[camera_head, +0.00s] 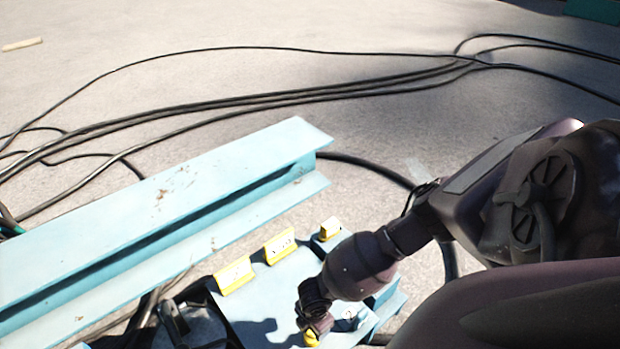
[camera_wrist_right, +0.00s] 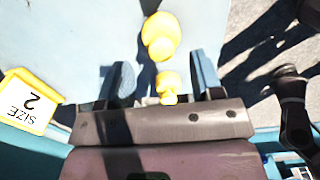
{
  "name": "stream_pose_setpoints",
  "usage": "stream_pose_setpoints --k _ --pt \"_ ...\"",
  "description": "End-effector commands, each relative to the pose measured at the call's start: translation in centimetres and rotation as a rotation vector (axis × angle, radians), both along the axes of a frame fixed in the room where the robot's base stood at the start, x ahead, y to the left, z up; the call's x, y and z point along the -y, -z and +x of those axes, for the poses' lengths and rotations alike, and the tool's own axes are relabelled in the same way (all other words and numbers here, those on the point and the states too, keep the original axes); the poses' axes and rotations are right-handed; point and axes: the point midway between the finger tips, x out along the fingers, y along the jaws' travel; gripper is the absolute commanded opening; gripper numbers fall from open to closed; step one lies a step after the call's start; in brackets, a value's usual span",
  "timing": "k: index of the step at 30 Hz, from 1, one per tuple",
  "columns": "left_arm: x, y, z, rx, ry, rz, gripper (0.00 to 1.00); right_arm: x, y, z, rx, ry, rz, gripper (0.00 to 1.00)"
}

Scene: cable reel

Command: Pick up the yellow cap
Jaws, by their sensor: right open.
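Yellow rounded pieces show in the right wrist view: a larger one of two joined round parts (camera_wrist_right: 160,38), and a smaller one (camera_wrist_right: 168,84) between my fingers. I cannot tell which is the cap or whether they are one part. In the head view a bit of yellow (camera_head: 311,339) shows just below my right gripper (camera_head: 316,322), which hides most of it. In the wrist view my right gripper (camera_wrist_right: 164,72) is open, its fingers on either side of the smaller yellow piece with gaps between. My left gripper is not in view.
The pale blue platform (camera_head: 262,302) carries yellow labels (camera_head: 280,246); one reads SIZE 2 (camera_wrist_right: 28,100). A long blue beam (camera_head: 160,205) lies behind it. Black cables (camera_head: 270,98) cross the concrete floor (camera_head: 340,25). A dark object (camera_head: 190,322) stands left of the platform.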

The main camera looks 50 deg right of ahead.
Motion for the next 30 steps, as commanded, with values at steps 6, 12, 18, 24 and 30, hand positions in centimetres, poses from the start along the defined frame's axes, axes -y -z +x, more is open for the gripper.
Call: stream_pose_setpoints --k 6,12,18,24,30 --pt "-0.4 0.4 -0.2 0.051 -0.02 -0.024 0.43 -0.6 3.5 -0.4 -0.012 0.001 0.0 0.6" --pt "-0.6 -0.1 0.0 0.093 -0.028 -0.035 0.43 -0.5 4.7 -0.1 -0.007 0.001 0.001 0.6" --pt "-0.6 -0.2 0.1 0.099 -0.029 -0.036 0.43 -0.5 4.6 0.1 -0.003 0.001 0.001 0.6" --pt "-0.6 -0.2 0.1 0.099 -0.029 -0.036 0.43 -0.5 4.5 0.1 -0.003 0.001 0.001 0.37" --pt "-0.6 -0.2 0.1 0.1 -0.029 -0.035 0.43 -0.5 4.5 0.1 -0.003 0.001 0.001 0.07"
